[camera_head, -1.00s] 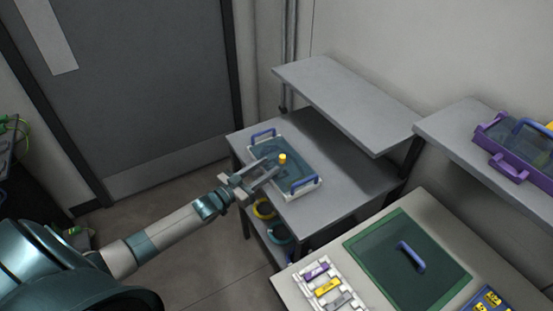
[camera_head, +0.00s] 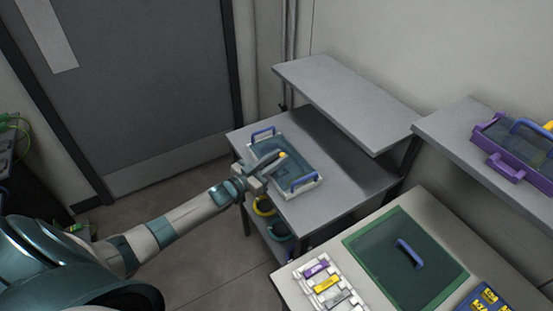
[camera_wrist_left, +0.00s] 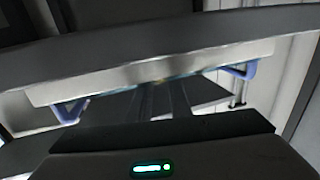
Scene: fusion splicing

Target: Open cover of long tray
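The long tray (camera_head: 313,187) is a white-rimmed tray with a blue handle at each end, standing on the grey table. Its teal, see-through cover (camera_head: 297,167) lies over it and carries a small yellow knob (camera_head: 282,155). My left gripper (camera_head: 279,159) reaches over the tray's left side, its fingers close together at the knob and partly hiding it. In the left wrist view the fingers (camera_wrist_left: 163,99) run close together to a small patch of yellow, with the tray's pale side (camera_wrist_left: 90,88) and blue handles beyond. My right gripper is out of view.
A raised grey shelf (camera_head: 340,95) stands behind the table. A bench at the right front holds a green-framed panel with a blue handle (camera_head: 410,253) and a white rack of coloured pieces. A purple tray (camera_head: 505,170) sits at far right.

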